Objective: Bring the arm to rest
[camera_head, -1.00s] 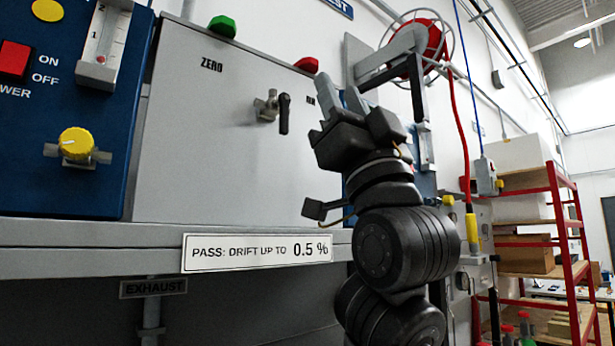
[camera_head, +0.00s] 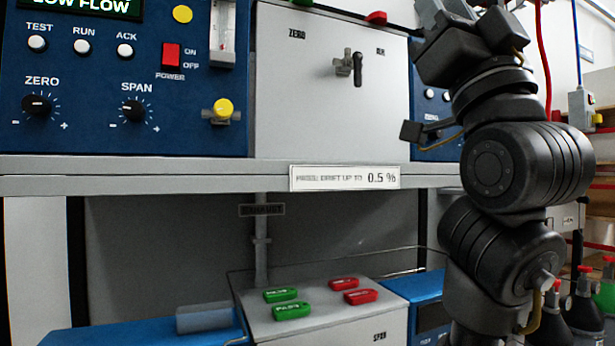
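My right arm (camera_head: 520,170) rises along the right side of the head view. Its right gripper (camera_head: 436,14) points up at the top edge, partly cut off, so I cannot tell how far apart its fingers are. I see nothing held in its visible part. The gripper overlaps the right part of the analyser in the picture; I cannot tell whether they touch. My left gripper is not in view.
The blue analyser panel (camera_head: 90,125) with knobs and buttons stands on a grey shelf (camera_head: 130,180). A grey panel (camera_head: 300,110) with a valve handle (camera_head: 356,70) adjoins it. Below, a grey box (camera_head: 330,320) carries green and red tags. Gas cylinders (camera_head: 583,310) stand at lower right.

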